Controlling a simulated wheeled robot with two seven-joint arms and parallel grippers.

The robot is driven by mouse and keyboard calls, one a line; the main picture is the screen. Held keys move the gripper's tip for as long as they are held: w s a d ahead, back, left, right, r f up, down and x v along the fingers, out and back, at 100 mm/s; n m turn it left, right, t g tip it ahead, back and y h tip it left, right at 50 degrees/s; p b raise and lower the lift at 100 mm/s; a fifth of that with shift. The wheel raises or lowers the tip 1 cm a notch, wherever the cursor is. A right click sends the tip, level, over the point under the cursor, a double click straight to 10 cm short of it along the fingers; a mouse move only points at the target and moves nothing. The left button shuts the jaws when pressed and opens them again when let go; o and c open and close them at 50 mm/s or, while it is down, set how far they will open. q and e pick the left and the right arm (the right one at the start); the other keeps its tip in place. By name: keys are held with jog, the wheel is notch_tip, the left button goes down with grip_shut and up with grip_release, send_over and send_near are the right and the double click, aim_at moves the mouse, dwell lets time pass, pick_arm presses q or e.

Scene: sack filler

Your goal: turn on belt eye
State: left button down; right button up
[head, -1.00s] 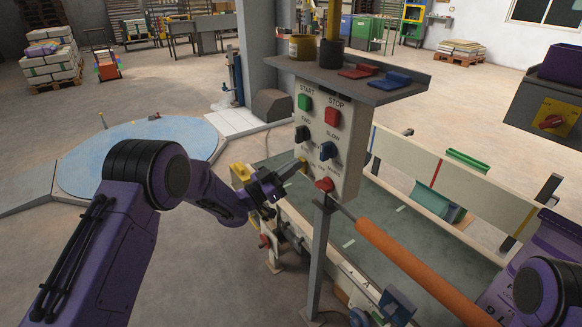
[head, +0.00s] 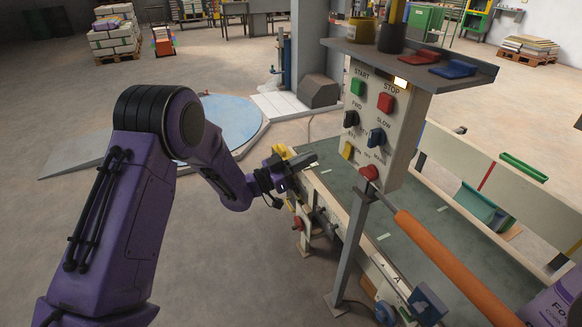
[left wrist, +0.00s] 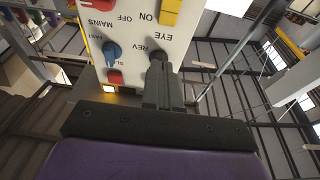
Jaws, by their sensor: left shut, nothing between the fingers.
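The grey control panel (head: 374,120) stands on a post beside the belt (head: 350,200). Its yellow eye knob (head: 347,150) is at the lower left of the panel. In the left wrist view the panel is upside down, with the yellow knob (left wrist: 170,12) cut by the top edge near the words EYE, ON and OFF; its setting is unclear. My left gripper (head: 312,160) is shut and empty, left of and below the knob, apart from it. In the left wrist view its fingers (left wrist: 158,85) overlap the black FWD/REV knob (left wrist: 160,56). My right gripper is out of view.
The panel also carries a green START button (head: 357,87), a red STOP button (head: 386,102), a blue knob (head: 376,137) and a red mains knob (head: 369,173). A lamp (head: 400,83) glows above STOP. An orange bar (head: 455,262) slants below.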

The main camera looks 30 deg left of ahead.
pick_arm(q)
jog(key=s+a, duration=0.2)
jog(key=s, duration=0.1)
jog(key=shift+a+b, duration=0.3)
jog(key=shift+a, duration=0.05)
jog(key=shift+f, duration=0.1)
